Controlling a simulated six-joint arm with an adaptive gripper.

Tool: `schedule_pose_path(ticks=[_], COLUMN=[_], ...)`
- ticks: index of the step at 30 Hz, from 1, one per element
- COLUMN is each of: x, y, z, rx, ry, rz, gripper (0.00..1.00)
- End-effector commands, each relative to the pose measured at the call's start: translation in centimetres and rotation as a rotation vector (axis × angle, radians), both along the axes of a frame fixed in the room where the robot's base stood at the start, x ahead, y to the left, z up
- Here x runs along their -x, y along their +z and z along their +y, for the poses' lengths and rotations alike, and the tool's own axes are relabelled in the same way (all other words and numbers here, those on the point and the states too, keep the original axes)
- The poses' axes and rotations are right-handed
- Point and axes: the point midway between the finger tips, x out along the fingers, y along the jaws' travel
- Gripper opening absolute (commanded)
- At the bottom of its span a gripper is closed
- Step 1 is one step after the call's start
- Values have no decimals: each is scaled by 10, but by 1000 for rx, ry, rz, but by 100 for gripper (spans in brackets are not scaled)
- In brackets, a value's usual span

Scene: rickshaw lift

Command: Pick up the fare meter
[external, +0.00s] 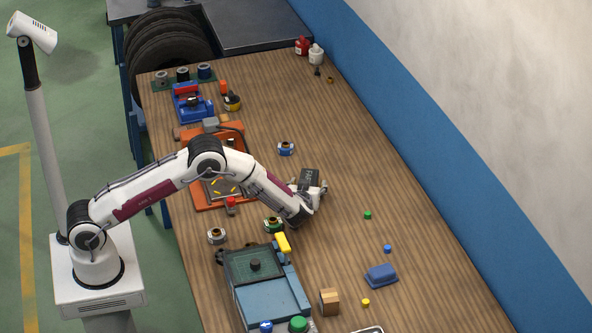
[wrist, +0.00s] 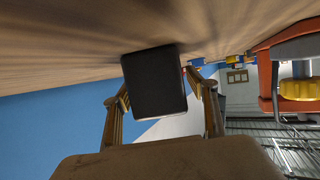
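The fare meter is a small black box (external: 309,177) with faint lettering, near the middle of the wooden table in the external view. In the wrist view the black box (wrist: 154,80) fills the gap between my fingers and hides part of the scene behind it. My gripper (external: 313,188) is low over the table at the meter. In the wrist view my gripper (wrist: 157,92) has one finger against each side of the box, so it looks shut on it. I cannot tell whether the meter touches the table.
A blue-green rickshaw model (external: 268,285) stands at the front of the table, with a yellow piece (external: 283,243) beside it. A blue sponge-like block (external: 381,275) and small caps lie to the right. The table behind the meter is mostly clear.

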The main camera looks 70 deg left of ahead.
Motion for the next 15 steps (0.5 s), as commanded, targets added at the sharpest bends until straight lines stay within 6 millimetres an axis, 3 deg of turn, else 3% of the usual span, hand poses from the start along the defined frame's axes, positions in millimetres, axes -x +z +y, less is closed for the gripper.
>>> schedule_pose_path(ticks=[1, 5, 6, 15], x=[0, 0, 0, 0], y=[0, 0, 0, 2], z=[0, 0, 0, 0], rx=[0, 0, 0, -1], ry=[0, 0, 0, 0], rz=[0, 0, 0, -2], gripper=[42, 8, 5, 5])
